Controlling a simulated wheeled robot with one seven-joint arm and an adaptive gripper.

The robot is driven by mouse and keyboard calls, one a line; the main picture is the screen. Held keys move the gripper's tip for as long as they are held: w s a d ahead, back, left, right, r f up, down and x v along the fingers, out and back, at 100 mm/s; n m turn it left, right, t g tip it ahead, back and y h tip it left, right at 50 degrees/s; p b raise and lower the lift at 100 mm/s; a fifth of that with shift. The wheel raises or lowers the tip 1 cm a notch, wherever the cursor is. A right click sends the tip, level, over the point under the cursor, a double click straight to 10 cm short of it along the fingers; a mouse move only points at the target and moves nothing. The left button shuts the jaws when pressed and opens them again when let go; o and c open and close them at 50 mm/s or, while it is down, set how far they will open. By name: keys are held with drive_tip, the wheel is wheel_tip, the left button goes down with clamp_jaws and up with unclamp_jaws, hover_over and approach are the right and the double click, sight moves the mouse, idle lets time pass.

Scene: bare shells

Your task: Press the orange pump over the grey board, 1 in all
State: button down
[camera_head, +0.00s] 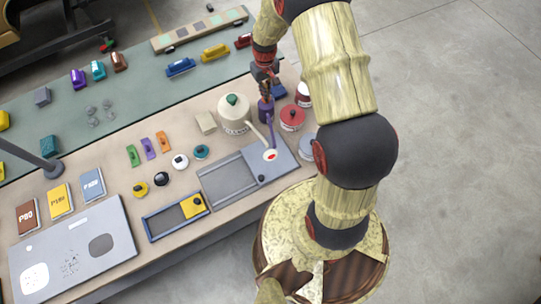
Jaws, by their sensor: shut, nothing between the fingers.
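My gripper (266,88) is shut and empty, pointing down right over a purple bottle (265,110). Its tips are at or just above the bottle's top; I cannot tell if they touch. A thin purple piece reaches from the bottle toward the grey board (277,173). A white disc with a red spot (270,155) lies on the board. I cannot make out a clearly orange pump; the bottle's top is partly hidden by my gripper. A red round container (292,118) with a dark knob stands just right of the bottle.
A cream pot (233,122) with a green knob and long spout stands left of the bottle. A grey tray (227,185) adjoins the board. Small coloured items, a blue-framed tray (174,218) and a pale panel (72,250) lie further left. Open floor is right.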

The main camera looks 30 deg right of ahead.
drive_tip(key=shift+s+f, duration=0.1)
drive_tip(key=shift+r+p, duration=0.95)
drive_tip(key=shift+r, duration=0.8)
wheel_tip(320, 180, up, 6)
drive_tip(key=p, duration=0.3)
idle(0.6)
